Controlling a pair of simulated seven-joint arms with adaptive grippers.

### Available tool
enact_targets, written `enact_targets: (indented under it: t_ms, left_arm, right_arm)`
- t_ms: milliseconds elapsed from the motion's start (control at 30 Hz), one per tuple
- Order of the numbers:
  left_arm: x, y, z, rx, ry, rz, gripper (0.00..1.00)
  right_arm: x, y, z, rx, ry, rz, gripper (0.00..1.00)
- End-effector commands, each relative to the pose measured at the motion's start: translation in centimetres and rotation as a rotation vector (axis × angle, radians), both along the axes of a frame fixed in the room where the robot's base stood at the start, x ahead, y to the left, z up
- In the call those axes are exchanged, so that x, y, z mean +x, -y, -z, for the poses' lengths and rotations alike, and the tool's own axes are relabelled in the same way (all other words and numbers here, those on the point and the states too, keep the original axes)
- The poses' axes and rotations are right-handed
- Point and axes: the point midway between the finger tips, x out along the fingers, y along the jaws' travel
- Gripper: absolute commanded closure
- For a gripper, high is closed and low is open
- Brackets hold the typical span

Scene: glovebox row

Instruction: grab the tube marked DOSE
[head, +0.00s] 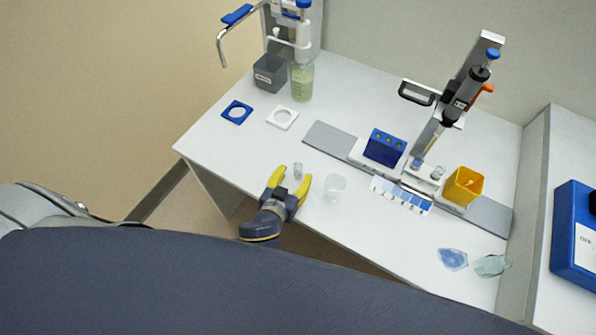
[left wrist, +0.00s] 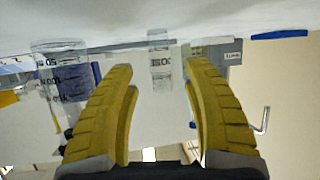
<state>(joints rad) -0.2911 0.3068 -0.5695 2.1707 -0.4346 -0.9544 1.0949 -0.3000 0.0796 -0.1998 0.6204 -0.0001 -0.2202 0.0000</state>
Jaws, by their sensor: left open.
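A small clear tube (head: 298,170) stands near the front edge of the white bench. In the left wrist view the tube (left wrist: 161,62) has a pale label with dark letters, only partly readable; they could be part of DOSE. My left gripper (head: 293,174) is open, with its yellow fingers pointing at the tube. In the left wrist view the tube lies between the two fingertips, with a gap on each side. I cannot tell how deep it sits between them. My right gripper is not in view.
A clear beaker (head: 334,187) stands just right of the left gripper. A blue rack (head: 385,147), a pipette stand (head: 462,93) and a yellow cup (head: 463,186) are farther right. Broken-looking blue (head: 453,258) and green (head: 491,265) pieces lie near the front right.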

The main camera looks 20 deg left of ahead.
Motion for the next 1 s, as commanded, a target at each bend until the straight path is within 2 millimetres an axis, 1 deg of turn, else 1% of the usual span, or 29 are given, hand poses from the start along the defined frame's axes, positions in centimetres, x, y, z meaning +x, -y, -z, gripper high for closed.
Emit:
enact_targets:
  t_ms: [33, 100, 300, 467, 733, 1000]
  left_arm:
    - [0.7, 0.0, 0.0, 0.002, 0.003, 0.002, 0.50]
    - [1.4, 0.0, 0.3, 0.002, 0.001, 0.002, 0.50]
    - [3.0, 0.1, 1.0, 0.001, 0.000, 0.001, 0.50]
    - [3.5, 0.1, 1.2, 0.001, 0.000, 0.001, 0.50]
    - [3.5, 0.1, 1.2, 0.000, -0.001, 0.001, 0.50]
    - [3.5, 0.1, 1.2, 0.000, 0.000, 0.001, 0.81]
  right_arm:
    - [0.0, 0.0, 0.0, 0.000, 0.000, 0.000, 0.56]
    - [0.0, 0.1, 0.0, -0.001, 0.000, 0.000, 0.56]
    - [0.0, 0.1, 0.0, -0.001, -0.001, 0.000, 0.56]
    - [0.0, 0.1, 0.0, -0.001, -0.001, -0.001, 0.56]
    - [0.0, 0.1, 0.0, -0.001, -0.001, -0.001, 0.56]
    - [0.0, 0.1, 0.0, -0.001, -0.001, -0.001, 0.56]
